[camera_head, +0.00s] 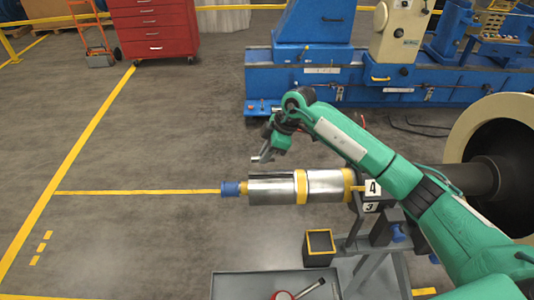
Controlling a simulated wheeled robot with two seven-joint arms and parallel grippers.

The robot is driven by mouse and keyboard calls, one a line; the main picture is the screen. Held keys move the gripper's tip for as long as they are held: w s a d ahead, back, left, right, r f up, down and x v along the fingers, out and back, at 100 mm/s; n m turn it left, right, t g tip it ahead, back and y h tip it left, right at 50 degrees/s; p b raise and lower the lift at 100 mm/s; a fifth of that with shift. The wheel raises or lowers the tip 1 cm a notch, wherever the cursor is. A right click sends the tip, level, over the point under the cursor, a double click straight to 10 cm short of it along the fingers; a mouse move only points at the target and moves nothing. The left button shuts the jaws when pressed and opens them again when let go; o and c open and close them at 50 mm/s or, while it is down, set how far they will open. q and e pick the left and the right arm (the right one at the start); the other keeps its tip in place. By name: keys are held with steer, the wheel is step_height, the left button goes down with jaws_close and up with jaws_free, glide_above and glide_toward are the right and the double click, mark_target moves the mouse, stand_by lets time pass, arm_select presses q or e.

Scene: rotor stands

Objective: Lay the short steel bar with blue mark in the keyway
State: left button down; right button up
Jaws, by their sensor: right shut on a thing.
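My right gripper (263,155) comes in on the green arm from the right. It is above and behind the left part of the steel rotor (275,190), apart from it as far as I can see. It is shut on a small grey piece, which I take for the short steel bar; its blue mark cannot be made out. The rotor lies level, with yellow bands and a blue end (230,189) at its left. The keyway cannot be made out at this size. My left gripper is not in view.
A black box with a yellow rim (319,232) stands below the rotor. A grey tray (235,285) at the bottom holds a red and white round thing (283,295) and a dark tool. A stand with plates 4 and 3 (372,187) is right.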

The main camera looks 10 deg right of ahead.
steer(key=shift+f, duration=0.1)
steer(key=shift+f+b, duration=2.2)
steer(key=shift+f, duration=0.55)
steer(key=shift+f, duration=0.85)
steer(key=shift+r, duration=0.15)
stand_by(0.3)
stand_by(0.4)
steer(key=o, duration=0.8)
steer(key=shift+o, duration=0.2)
steer(key=o, duration=0.6)
steer(key=shift+c, duration=0.2)
